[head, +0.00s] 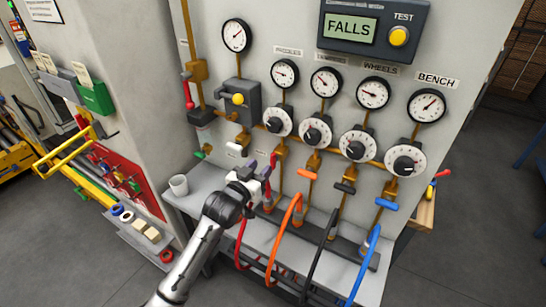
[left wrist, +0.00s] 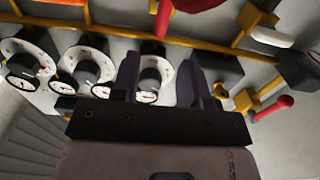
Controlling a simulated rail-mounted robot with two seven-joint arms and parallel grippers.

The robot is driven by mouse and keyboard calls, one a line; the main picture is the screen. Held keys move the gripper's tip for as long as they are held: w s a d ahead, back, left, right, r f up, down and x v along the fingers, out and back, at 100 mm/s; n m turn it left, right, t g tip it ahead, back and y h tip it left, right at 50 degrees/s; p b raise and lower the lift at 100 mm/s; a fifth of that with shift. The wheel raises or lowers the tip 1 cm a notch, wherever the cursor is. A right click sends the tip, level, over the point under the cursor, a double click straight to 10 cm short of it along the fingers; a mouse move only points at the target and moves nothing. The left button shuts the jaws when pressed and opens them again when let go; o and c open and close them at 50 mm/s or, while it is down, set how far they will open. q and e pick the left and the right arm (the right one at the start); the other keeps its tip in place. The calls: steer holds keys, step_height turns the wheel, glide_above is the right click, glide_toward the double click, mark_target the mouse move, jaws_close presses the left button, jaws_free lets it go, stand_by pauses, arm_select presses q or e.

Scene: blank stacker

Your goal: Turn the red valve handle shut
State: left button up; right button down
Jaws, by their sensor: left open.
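A red valve handle (head: 273,160) shows in the head view on the leftmost pipe of the lower row, partly hidden by my left gripper. A red part (left wrist: 190,4) at the top edge of the left wrist view looks like this handle, cut off by the frame. My left gripper (head: 262,170) is beside the handle in the head view. In the left wrist view its two dark fingers (left wrist: 158,75) are apart, with a white dial behind the gap and nothing held. Whether a finger touches the handle I cannot tell. My right gripper is not in view.
Another red handle (head: 187,90) sits on the left pipe, also in the left wrist view (left wrist: 272,108). Orange (head: 307,173), black (head: 345,187) and blue (head: 380,204) handles line the right. Coloured hoses hang below. The display (head: 350,28) reads FALLS.

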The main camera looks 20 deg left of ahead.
mark_target(271, 157)
arm_select(q)
steer(key=w, duration=0.2)
steer(key=w+d+b, duration=0.1)
steer(key=w, duration=0.4)
steer(key=shift+w+d, duration=0.2)
steer(key=shift+w, duration=0.1)
jaws_close()
